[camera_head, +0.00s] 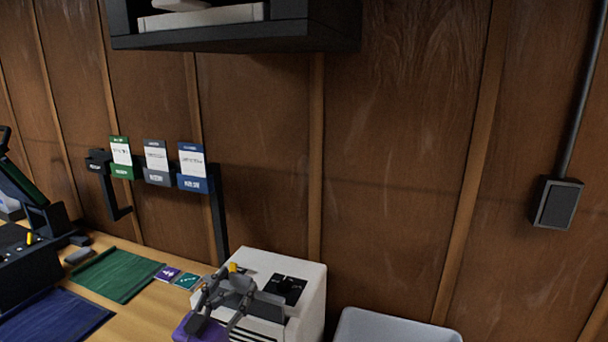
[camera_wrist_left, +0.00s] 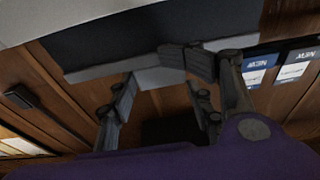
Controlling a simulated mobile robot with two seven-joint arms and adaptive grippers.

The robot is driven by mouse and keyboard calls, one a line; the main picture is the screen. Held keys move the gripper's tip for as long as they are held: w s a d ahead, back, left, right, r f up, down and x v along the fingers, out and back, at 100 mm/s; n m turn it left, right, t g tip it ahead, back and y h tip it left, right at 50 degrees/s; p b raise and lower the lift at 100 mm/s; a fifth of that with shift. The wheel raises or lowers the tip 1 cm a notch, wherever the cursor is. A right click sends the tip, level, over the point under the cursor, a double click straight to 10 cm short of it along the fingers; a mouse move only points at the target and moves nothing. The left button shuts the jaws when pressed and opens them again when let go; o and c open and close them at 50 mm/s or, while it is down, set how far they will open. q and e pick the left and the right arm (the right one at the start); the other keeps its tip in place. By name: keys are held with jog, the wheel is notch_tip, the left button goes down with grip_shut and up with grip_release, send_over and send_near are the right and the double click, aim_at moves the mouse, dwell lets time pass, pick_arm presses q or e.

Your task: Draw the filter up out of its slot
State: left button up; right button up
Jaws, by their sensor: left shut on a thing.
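My left gripper (camera_head: 238,292) comes in low over the front left of a white box-shaped machine (camera_head: 304,270). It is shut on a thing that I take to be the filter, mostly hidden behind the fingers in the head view. In the left wrist view the left gripper (camera_wrist_left: 165,78) has its fingers against a grey edge along a dark panel (camera_wrist_left: 120,48). The slot is hidden, so I cannot tell how far in the filter sits. My right gripper is not in view.
A pale grey bin (camera_head: 395,325) stands right of the machine. A green mat (camera_head: 117,274), a blue mat (camera_head: 55,318) and small cards (camera_head: 167,273) lie on the wooden table. A dark shelf (camera_head: 235,36) hangs overhead. Several labelled cards (camera_head: 157,162) hang on the wall rack.

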pick_arm(q)
notch_tip(320, 180, up, 3)
jog(key=shift+r+p, duration=0.2)
jog(key=shift+p, duration=0.6)
notch_tip(320, 180, up, 17)
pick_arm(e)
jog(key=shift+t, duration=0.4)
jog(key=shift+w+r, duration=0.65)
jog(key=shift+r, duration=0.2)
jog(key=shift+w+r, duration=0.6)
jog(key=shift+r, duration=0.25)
